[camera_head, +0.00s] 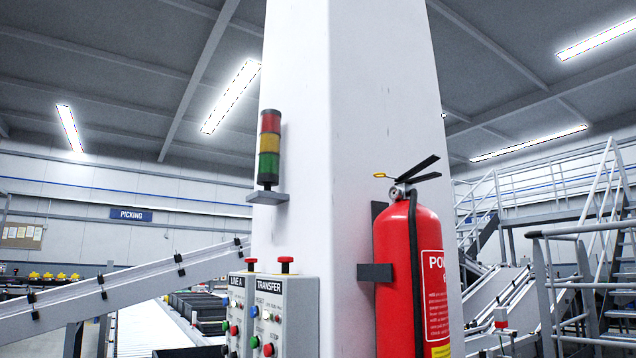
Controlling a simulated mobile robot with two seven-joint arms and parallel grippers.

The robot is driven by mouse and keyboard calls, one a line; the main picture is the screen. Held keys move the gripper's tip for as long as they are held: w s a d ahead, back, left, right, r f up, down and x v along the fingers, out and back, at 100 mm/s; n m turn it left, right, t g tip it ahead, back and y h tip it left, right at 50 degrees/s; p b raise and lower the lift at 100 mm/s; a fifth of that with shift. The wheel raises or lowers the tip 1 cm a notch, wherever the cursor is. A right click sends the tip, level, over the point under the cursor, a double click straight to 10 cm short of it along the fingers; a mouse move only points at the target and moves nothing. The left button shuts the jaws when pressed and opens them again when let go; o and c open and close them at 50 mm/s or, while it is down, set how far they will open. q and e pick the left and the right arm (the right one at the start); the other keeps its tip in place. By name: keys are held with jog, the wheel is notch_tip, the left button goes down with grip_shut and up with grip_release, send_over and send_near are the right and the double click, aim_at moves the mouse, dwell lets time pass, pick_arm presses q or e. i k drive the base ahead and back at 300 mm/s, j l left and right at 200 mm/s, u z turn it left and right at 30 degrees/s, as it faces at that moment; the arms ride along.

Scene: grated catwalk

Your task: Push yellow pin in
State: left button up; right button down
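The yellow pin (380,175) is a small yellow ring at the top left of the red fire extinguisher (394,270). It sticks out to the left of the black handle levers (418,171), beside the gauge. The extinguisher hangs upright on the right side of a white column. How far the pin sits in is too small to tell. Neither of my grippers is in view.
Two grey control boxes, LINE A (236,312) and TRANSFER (300,318), sit low on the white column (350,100). A stack light (269,150) stands on a small shelf above them. A conveyor (120,288) lies left, railed stairs (590,240) right.

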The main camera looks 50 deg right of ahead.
aim_at(380, 174)
jog(key=i+z, duration=0.25)
jog(key=i, duration=0.15)
jog(key=i+j+z, duration=0.5)
jog(key=i, duration=0.2)
jog(key=i+j+z, duration=0.15)
jog(key=z, duration=0.35)
jog(key=i+j+z, duration=0.3)
jog(key=z, duration=0.2)
jog(key=i+j+z, duration=0.2)
jog(key=j+z, duration=0.15)
jog(key=z, duration=0.15)
jog(key=i+j+z, duration=0.1)
jog(key=j+z, duration=0.7)
jog(key=j, duration=0.15)
jog(key=j+z, duration=0.35)
jog(key=j, duration=0.15)
